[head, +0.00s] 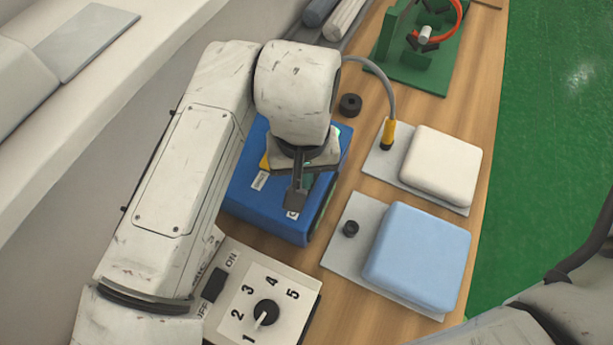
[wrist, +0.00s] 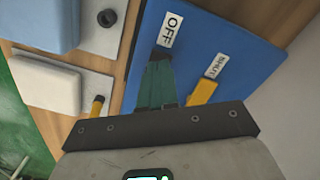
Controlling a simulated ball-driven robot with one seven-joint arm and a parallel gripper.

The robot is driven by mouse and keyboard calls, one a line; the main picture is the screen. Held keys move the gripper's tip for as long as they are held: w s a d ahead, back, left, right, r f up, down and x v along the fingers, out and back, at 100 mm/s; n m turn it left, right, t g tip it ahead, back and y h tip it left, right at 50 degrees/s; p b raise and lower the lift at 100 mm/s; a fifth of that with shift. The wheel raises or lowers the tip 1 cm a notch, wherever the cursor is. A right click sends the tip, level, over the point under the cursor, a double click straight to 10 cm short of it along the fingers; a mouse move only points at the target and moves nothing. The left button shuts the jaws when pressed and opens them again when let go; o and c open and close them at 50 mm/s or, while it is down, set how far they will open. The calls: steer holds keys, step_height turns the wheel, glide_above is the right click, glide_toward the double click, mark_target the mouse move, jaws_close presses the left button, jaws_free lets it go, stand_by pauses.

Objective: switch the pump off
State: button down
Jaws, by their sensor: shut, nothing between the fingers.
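The blue box (head: 262,212), which looks like the pump, stands on the bench in the head view and fills much of the wrist view (wrist: 230,50). It has an OFF label (head: 292,214), a SHUT label (head: 260,181) and a yellow lever (wrist: 203,91) beside SHUT. My gripper (head: 295,200) is shut and empty, pointing down over the box near OFF. In the wrist view its tips (wrist: 162,56) are just below the OFF label. Contact cannot be told. A switch under the fingers is hidden. A teal part shows there, hard to make out.
A grey control box (head: 290,335) with a black ON/OFF switch (head: 215,285) and a numbered dial (head: 265,312) is in front. A hose ends in a yellow fitting (head: 388,134). A green fixture (head: 410,65) stands behind.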

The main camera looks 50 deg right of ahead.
steer(key=shift+f+b, duration=0.65)
steer(key=shift+f, duration=0.3)
stand_by(0.4)
steer(key=shift+r, duration=0.2)
step_height(320, 180, up, 7)
steer(key=p, duration=0.6)
steer(key=shift+f, duration=0.1)
steer(key=shift+s+f, duration=0.1)
stand_by(0.5)
